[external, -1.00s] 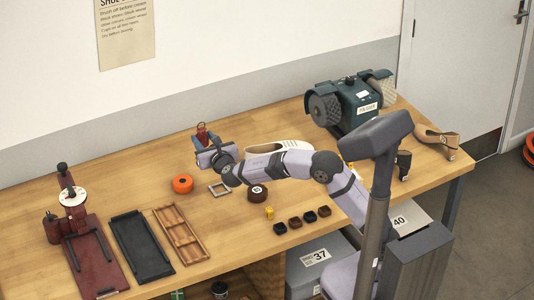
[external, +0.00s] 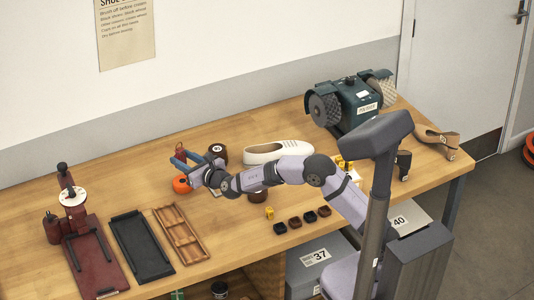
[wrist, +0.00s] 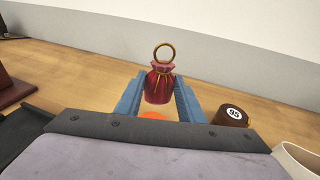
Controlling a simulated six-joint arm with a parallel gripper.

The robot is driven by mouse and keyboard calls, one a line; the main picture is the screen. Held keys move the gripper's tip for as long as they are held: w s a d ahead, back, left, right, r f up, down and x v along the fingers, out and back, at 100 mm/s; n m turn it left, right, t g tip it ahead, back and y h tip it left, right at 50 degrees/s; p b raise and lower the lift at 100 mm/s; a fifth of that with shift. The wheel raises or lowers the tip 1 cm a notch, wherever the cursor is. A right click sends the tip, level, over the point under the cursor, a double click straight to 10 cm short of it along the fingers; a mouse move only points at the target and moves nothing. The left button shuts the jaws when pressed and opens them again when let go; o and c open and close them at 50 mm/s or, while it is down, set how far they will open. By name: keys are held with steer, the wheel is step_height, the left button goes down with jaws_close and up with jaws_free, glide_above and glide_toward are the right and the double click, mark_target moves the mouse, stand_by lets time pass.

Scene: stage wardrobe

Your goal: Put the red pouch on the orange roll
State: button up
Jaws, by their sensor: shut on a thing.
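The red pouch (wrist: 158,84) has a gathered neck with a gold tie and a brass ring on top. My gripper (wrist: 160,92) is shut on it, with the blue fingers on either side of the pouch. In the external view my gripper (external: 182,160) holds the pouch (external: 181,151) upright, just above or at the orange roll (external: 181,184). The orange roll also shows in the wrist view (wrist: 152,116), directly below the pouch and partly hidden by my gripper. I cannot tell whether the pouch touches the roll.
A brown roll marked 95 (wrist: 229,116) stands close to the right of my gripper. A white shoe (external: 278,151) lies farther right, near the green polisher (external: 357,105). A black tray (external: 140,246) and a wooden tray (external: 180,234) lie at the front left. The table behind the pouch is clear.

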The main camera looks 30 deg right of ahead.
steer(key=shift+f+p, duration=0.3)
steer(key=shift+f, duration=2.65)
steer(key=shift+f, duration=0.15)
steer(key=o, duration=1)
steer(key=shift+o, duration=0.2)
steer(key=shift+s+d, duration=0.1)
steer(key=shift+s, duration=0.35)
steer(key=b+v, duration=0.3)
steer(key=v, duration=0.8)
steer(key=shift+r, duration=0.25)
